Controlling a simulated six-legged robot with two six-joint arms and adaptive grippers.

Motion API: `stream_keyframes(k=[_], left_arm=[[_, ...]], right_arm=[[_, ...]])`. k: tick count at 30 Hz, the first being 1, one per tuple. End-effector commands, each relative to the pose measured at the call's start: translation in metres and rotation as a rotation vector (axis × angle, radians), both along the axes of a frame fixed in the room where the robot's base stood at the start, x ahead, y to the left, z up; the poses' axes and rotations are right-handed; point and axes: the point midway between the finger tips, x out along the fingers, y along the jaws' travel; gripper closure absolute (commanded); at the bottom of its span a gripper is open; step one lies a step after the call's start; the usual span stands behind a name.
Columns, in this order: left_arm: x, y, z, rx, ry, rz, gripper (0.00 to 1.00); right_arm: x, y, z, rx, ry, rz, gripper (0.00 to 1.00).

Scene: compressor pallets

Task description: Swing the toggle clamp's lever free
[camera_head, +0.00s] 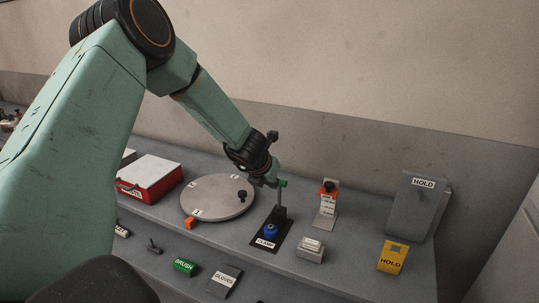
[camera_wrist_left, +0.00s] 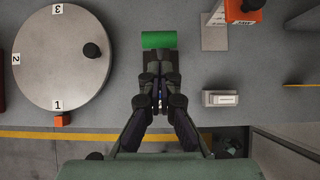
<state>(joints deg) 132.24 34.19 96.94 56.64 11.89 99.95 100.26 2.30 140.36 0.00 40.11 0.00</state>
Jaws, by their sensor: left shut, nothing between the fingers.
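The toggle clamp stands on a dark plate labelled CLAMP (camera_head: 265,243), with a blue part (camera_head: 270,231) low on it. Its grey lever (camera_head: 281,197) stands upright and ends in a green grip (camera_head: 284,183). In the left wrist view the green grip (camera_wrist_left: 158,40) lies just past my fingertips. My left gripper (camera_head: 271,181) is shut and empty, close beside the green grip; its fingers also show in the left wrist view (camera_wrist_left: 160,65). I cannot tell whether they touch the grip. Parts of the clamp are hidden under the gripper in the wrist view. My right gripper is out of view.
Left of the clamp is a round grey disc (camera_head: 215,199) with number labels and a black knob. An orange-topped stand (camera_head: 328,204) and a small grey block (camera_head: 310,250) are to the right. Grey and yellow HOLD boxes stand farther right. A red box (camera_head: 150,180) is at left.

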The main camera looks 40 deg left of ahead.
Motion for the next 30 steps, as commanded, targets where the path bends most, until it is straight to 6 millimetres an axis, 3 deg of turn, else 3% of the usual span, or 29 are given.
stream_keyframes(k=[3,19,30], left_arm=[[0.0,0.002,0.004,0.0,-0.001,0.001,1.0],[0.0,0.003,0.088,-0.001,-0.002,0.0,1.0],[-0.003,0.001,0.102,0.0,0.0,-0.001,1.0]], right_arm=[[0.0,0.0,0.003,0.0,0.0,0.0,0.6],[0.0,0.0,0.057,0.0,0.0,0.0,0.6],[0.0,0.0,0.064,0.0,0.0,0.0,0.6]])
